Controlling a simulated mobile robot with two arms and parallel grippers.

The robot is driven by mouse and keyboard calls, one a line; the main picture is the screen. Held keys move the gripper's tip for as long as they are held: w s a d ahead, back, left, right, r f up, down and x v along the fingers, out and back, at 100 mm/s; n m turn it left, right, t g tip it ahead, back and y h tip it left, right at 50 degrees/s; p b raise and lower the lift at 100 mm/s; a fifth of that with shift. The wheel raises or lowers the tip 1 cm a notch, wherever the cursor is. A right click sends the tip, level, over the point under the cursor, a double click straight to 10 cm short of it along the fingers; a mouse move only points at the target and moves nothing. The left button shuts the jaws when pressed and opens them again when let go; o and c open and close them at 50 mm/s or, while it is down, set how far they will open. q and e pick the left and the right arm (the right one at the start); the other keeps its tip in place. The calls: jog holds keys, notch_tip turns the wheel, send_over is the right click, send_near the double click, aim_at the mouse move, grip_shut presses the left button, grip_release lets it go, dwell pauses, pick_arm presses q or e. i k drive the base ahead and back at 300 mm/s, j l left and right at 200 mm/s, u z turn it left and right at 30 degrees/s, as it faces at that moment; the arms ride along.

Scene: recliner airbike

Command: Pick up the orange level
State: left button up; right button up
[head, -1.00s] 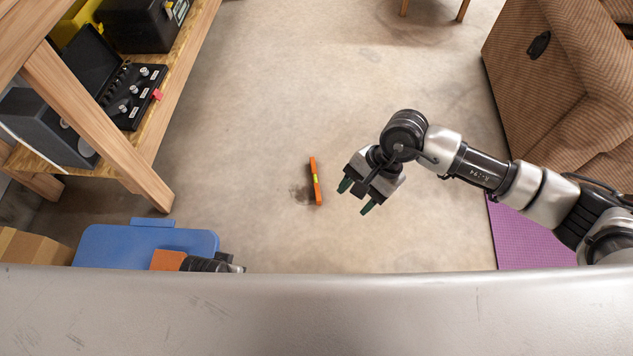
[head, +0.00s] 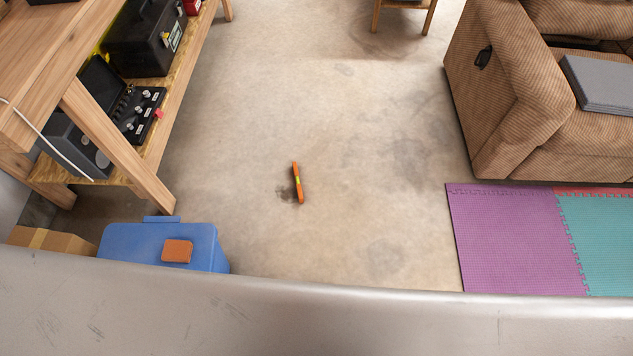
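The orange level (head: 298,184) lies on the bare concrete floor near the middle of the head view. It is a thin orange bar with a small yellow-green patch at its middle, and its long side runs roughly up and down in the picture. A dark stain lies on the floor just left of it. Neither of my grippers shows in the head view now, and nothing touches the level.
A wooden shelf (head: 165,130) with black cases stands at left. A blue bin (head: 120,243) with an orange-brown item (head: 177,251) on its lid and a cardboard box (head: 50,241) are at lower left. A brown recliner (head: 510,110) and foam mats (head: 510,235) are at right. Floor around the level is clear.

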aim_at(294, 164)
jog(key=i+l+z, duration=0.15)
jog(key=z, duration=0.3)
jog(key=i+l+z, duration=0.15)
jog(key=z, duration=0.35)
jog(key=i+l+z, duration=0.1)
jog(key=z, duration=0.35)
jog(key=i+j+u, duration=0.25)
jog(key=i+u, duration=0.65)
jog(key=i, duration=0.25)
jog(key=i+l+u, duration=0.25)
jog(key=i+u, duration=0.2)
jog(key=i+l+u, duration=0.4)
jog(key=i, duration=0.25)
jog(key=i+u, duration=0.2)
jog(key=i, duration=0.35)
jog(key=i+u, duration=0.2)
jog(key=i, duration=0.35)
jog(key=i+l+u, duration=0.2)
jog(key=i, duration=0.35)
